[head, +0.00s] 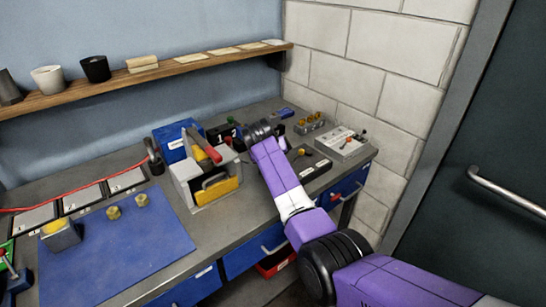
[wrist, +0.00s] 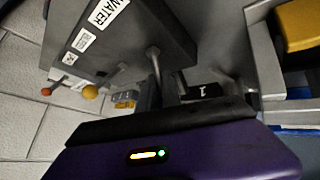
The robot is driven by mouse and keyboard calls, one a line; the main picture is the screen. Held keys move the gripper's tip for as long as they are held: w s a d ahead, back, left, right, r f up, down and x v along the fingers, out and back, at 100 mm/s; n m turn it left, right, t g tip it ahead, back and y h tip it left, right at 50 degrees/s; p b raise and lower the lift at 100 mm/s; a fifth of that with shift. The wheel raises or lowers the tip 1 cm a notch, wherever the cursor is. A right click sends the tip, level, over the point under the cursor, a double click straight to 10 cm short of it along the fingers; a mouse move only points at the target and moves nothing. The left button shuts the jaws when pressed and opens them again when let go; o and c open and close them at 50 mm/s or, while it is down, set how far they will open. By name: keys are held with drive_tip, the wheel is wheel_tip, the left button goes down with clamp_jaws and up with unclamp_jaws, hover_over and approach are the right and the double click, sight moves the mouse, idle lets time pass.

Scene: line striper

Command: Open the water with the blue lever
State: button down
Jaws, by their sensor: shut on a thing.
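The dark water box (wrist: 135,30), with a white WATER label, fills the upper left of the wrist view. In the head view it appears as the dark box (head: 318,169) just right of my purple arm. A grey lever rod (wrist: 154,66) runs from the box down to my gripper (wrist: 166,92). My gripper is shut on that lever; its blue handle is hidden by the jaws. Another lever with a yellow knob (wrist: 90,91) stands farther along the box. In the head view my own wrist hides the jaws.
A grey box with a red-knobbed lever (head: 345,143) stands to the right. A grey and yellow machine (head: 208,180) stands close left of my arm. A blue mat (head: 120,250) covers the bench's left front. A shelf (head: 160,72) runs along the wall.

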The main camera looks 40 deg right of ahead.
drive_tip(key=shift+w+d+r, duration=0.2)
drive_tip(key=shift+w+r, duration=0.05)
drive_tip(key=shift+r, duration=0.25)
drive_tip(key=c, duration=1.6)
unclamp_jaws()
drive_tip(key=shift+o, duration=0.2)
drive_tip(key=shift+f, duration=0.25)
drive_tip(key=shift+a, duration=0.1)
drive_tip(key=v, duration=0.7)
drive_tip(key=shift+s+a+r+b, duration=0.15)
drive_tip(key=shift+s+r+b, duration=0.1)
drive_tip(key=shift+b, duration=0.15)
drive_tip(key=shift+w+r, duration=0.1)
drive_tip(key=shift+w, duration=0.05)
